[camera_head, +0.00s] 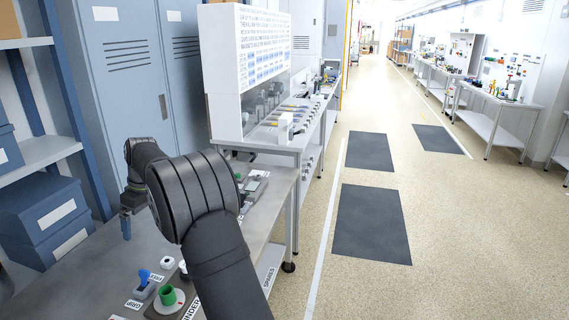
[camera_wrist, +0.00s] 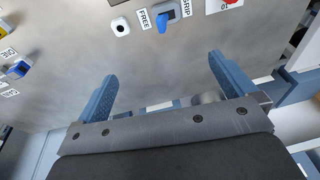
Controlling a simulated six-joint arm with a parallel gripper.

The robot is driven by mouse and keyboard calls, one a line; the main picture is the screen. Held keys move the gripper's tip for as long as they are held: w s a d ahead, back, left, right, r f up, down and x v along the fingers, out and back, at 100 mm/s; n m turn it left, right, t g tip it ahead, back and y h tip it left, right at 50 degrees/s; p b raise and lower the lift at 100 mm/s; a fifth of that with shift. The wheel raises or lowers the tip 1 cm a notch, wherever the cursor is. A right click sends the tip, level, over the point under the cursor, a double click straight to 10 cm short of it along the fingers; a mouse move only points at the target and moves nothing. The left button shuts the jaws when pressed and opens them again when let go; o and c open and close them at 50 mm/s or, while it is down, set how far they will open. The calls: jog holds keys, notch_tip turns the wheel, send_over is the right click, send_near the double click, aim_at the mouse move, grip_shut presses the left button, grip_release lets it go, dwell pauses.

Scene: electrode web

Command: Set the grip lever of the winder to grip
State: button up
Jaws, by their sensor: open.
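The winder's grip lever (camera_head: 143,276) has a blue handle on a grey base and stands on the grey bench at lower left in the head view. The GRIP label (camera_head: 133,304) and FREE label (camera_head: 156,279) flank it. In the wrist view the lever (camera_wrist: 162,20) is at the top, its blue tip lying nearer the FREE label (camera_wrist: 145,19) than the GRIP label (camera_wrist: 186,8). My gripper (camera_wrist: 161,67) is open and empty, its two blue fingers apart from the lever.
A green knob (camera_head: 167,296) on a white disc and a white round button (camera_head: 167,263) sit close to the lever. Another blue lever (camera_wrist: 20,69) shows at left in the wrist view. Blue boxes (camera_head: 45,214) stand on a shelf left of the bench.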

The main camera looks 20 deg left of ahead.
jog(key=c, duration=1.4)
jog(key=shift+w+a+f+m, duration=0.15)
jog(key=shift+f+m, duration=0.15)
jog(key=shift+m, duration=0.1)
jog(key=c, duration=0.8)
jog(key=shift+w+a+f+m, duration=0.15)
jog(key=shift+f+m, duration=0.15)
jog(key=shift+m, duration=0.2)
jog(key=w+a+f+m+h, duration=0.2)
jog(key=w+f+m, duration=0.2)
jog(key=f+m, duration=0.5)
jog(key=m, duration=0.7)
jog(key=shift+w+a, duration=0.2)
jog(key=shift+a, duration=0.05)
